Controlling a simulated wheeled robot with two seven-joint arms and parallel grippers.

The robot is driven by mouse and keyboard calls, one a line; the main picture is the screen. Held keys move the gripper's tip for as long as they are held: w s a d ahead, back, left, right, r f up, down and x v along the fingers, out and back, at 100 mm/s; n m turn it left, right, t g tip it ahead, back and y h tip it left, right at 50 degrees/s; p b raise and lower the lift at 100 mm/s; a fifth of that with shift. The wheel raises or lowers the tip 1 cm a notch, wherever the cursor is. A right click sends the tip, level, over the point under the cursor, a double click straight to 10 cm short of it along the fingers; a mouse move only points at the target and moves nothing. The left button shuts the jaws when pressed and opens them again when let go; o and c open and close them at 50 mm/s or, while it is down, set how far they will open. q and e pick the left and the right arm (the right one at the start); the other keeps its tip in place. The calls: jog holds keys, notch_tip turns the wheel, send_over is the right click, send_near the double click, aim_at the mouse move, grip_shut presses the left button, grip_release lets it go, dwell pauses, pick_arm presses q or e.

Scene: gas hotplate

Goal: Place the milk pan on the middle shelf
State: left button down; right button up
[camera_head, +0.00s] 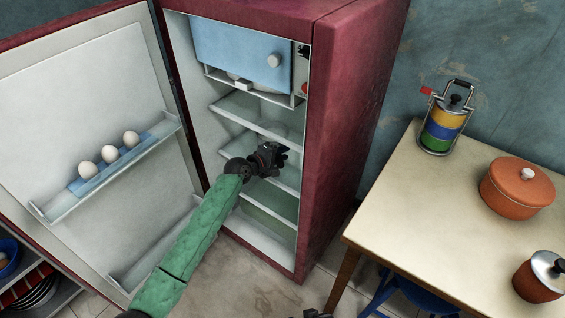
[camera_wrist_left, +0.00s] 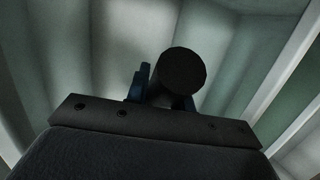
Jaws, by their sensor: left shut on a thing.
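My left gripper (camera_head: 274,156) reaches into the open fridge (camera_head: 340,150), at the height of the middle shelves. In the left wrist view it is shut on a dark round-ended bar (camera_wrist_left: 182,80), which looks like the milk pan's handle. The pan's body cannot be made out in either view. Several pale glass shelves (camera_head: 258,114) cross the inside of the fridge; the gripper and forearm cover part of the one at mid-height. I cannot tell whether the pan touches a shelf. A dark piece at the bottom edge of the head view may be my right gripper (camera_head: 318,314).
The fridge door (camera_head: 70,110) stands open at left, with several eggs (camera_head: 110,154) in its rack. A blue freezer door (camera_head: 240,50) is above the shelves. At right, a table (camera_head: 420,200) holds an orange pot (camera_head: 515,190), a smaller pot (camera_head: 538,282) and a striped canister (camera_head: 442,125).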

pick_arm(q)
jog(key=shift+f, duration=1.6)
jog(key=shift+w+d+f, duration=0.1)
jog(key=shift+w+f, duration=0.1)
jog(key=shift+f, duration=0.25)
jog(key=c, duration=1.2)
grip_release()
jog(key=shift+f, duration=0.1)
